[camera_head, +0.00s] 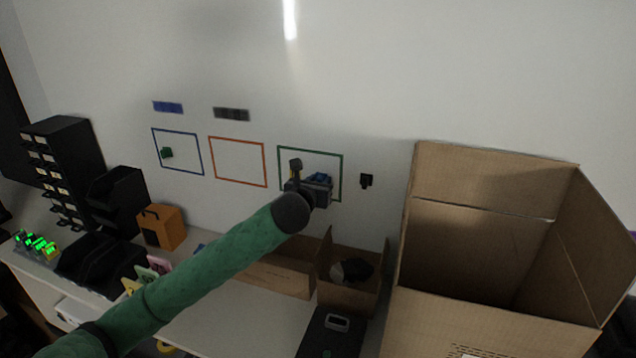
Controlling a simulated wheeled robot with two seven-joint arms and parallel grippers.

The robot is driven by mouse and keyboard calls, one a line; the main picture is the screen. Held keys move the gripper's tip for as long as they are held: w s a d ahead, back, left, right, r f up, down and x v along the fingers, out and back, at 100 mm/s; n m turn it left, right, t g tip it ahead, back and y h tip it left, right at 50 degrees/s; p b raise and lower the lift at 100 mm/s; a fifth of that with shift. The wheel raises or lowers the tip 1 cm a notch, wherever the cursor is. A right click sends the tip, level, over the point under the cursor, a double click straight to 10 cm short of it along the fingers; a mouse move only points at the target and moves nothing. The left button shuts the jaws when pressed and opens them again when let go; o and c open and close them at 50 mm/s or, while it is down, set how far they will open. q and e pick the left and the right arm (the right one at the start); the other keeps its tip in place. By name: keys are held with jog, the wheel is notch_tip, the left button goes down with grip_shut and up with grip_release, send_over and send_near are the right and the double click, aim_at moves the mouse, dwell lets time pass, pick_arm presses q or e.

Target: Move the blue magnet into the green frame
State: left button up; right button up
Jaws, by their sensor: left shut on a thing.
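The green frame (342,165) is a thin outline on the white wall, the right-hand one of three frames. My left gripper (319,183) is in front of its lower middle and covers part of it. It is shut on the blue magnet (320,176), a small blue piece showing just at the jaws. In the picture the magnet lies within the green outline. I cannot tell whether it touches the wall. My right gripper is not in view.
An orange frame (237,139) is empty, and a blue frame (177,132) holds a green magnet (167,153). A black magnet (366,181) is right of the green frame. A large open carton (480,170) stands at right. An orange box (162,228) and black bins are at left.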

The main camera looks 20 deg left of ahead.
pick_arm(q)
jog(key=shift+w, duration=0.15)
jog(key=o, duration=1.6)
jog(key=shift+s+a+p, duration=0.15)
jog(key=shift+s+p, duration=1.1)
jog(key=shift+s, duration=2.75)
